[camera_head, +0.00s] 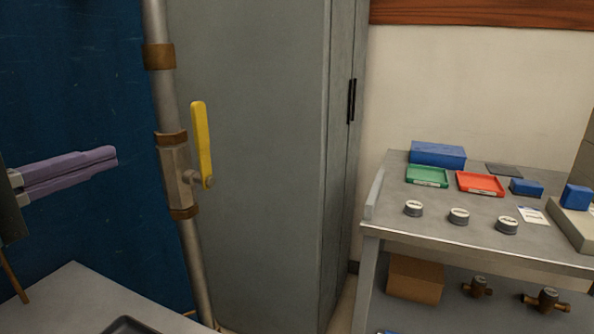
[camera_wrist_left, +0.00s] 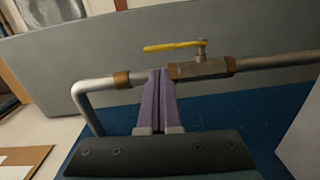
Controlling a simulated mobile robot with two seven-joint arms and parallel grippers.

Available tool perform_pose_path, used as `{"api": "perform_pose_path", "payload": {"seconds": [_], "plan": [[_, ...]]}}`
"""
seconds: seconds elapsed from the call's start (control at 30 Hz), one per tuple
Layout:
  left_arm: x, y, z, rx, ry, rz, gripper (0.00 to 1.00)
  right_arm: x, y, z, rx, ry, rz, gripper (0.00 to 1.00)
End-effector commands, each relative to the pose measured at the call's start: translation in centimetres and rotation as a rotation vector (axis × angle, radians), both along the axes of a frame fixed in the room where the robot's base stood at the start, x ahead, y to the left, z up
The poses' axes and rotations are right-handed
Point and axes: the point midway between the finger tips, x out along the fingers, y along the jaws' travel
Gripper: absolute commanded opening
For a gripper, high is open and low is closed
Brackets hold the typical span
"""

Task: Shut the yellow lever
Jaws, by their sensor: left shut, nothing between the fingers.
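The yellow lever (camera_head: 202,144) stands upright, in line with the vertical grey pipe (camera_head: 166,105), on a valve body (camera_head: 178,175) with brown collars. My left gripper (camera_head: 114,157) comes in from the left with its purple fingers shut and empty, and a gap shows between its tips and the pipe. In the left wrist view the lever (camera_wrist_left: 172,46) runs alongside the pipe, beyond the shut fingertips (camera_wrist_left: 159,72). No contact with the lever shows. My right gripper is not in view.
A grey cabinet (camera_head: 255,150) stands right behind the lever. At the right a workbench (camera_head: 450,228) holds a green tray (camera_head: 427,176), a red tray (camera_head: 480,184), blue boxes and several round meters. A grey tabletop (camera_head: 75,300) is at the lower left, below my left gripper.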

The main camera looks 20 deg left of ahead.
Motion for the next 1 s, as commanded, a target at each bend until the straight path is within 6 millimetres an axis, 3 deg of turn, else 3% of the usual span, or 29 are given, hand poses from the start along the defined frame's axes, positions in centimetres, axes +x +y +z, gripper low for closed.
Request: {"api": "perform_pose_path", "payload": {"seconds": [0.07,0.27,0.7,1.0], "plan": [[0.0,0.7,-0.8,-0.030,-0.019,0.021,0.00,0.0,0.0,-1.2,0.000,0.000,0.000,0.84],[1.5,1.0,-0.2,-0.048,-0.031,0.031,0.00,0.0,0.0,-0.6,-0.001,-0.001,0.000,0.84],[10.4,0.1,-0.3,-0.044,-0.029,0.027,0.00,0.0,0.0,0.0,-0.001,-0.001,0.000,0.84],[13.7,-0.1,-0.5,-0.042,-0.026,0.029,0.00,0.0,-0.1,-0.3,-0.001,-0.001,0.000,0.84]]}}
